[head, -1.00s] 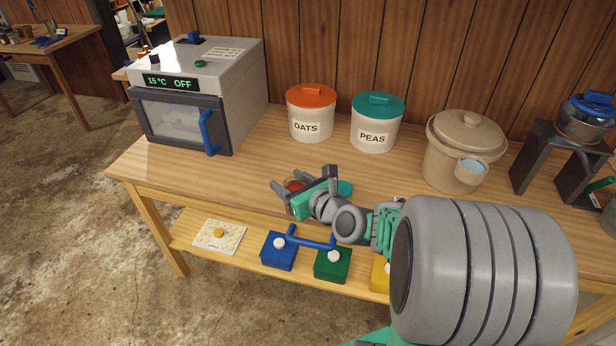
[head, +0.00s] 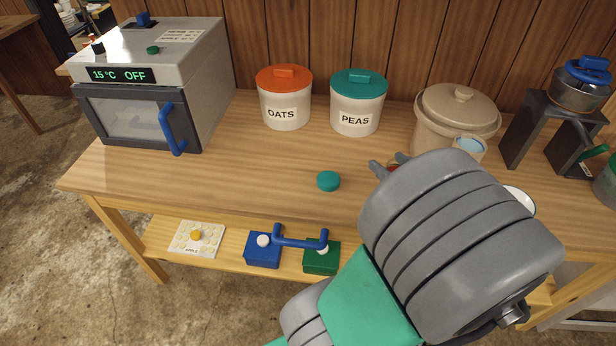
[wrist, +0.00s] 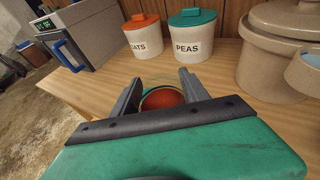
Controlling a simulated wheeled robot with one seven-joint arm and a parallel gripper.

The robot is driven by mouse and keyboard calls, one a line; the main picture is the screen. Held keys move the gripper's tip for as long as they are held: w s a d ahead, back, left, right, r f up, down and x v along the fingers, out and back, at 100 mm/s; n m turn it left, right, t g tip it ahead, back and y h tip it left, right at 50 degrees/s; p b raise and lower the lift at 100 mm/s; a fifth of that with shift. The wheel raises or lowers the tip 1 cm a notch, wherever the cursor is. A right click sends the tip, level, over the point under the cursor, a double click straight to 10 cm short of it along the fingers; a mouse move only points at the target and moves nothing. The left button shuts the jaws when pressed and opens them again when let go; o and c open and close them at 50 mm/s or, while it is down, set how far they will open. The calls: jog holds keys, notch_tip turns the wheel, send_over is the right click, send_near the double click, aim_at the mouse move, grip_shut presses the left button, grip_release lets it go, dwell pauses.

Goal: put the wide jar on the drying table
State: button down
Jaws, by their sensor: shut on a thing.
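In the wrist view my gripper (wrist: 158,88) is shut on a jar with red-orange contents (wrist: 162,99) and a clear rim. It is held between the two grey fingers, over the wooden bench. I cannot tell from its size whether it is the wide jar. In the head view my arm hides most of the gripper; a fingertip and a bit of red show left of the crock. A loose teal lid (head: 328,181) lies on the bench, left of the gripper. I cannot make out which surface is the drying table.
The bench (head: 225,165) holds a grey oven (head: 150,90), an OATS canister (head: 284,100), a PEAS canister (head: 357,105) and a beige crock (head: 455,115). A metal stand (head: 520,130) with a blue-topped pot is at right. Boxes and an APPLE board (head: 197,238) sit on the shelf below.

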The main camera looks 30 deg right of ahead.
jog(key=shift+s+d+h, duration=0.15)
jog(key=shift+s+d, duration=0.2)
jog(key=shift+s, duration=0.2)
jog(key=shift+s+d+h, duration=0.15)
jog(key=shift+s+d, duration=0.15)
jog(key=shift+s, duration=0.25)
jog(key=shift+w+d+f+b, duration=0.5)
jog(key=shift+w+d+f, duration=0.35)
jog(key=shift+w+f, duration=1.25)
jog(key=shift+w+d+f+b, duration=0.45)
jog(key=shift+w+d+f, duration=0.35)
jog(key=shift+w+f, duration=1.35)
jog(key=shift+w+d+f+b, duration=0.5)
jog(key=shift+w+d+f, duration=0.35)
jog(key=shift+w+f, duration=1.25)
jog(key=shift+f, duration=0.1)
jog(key=c, duration=0.6)
grip_release()
jog(key=shift+o, duration=0.2)
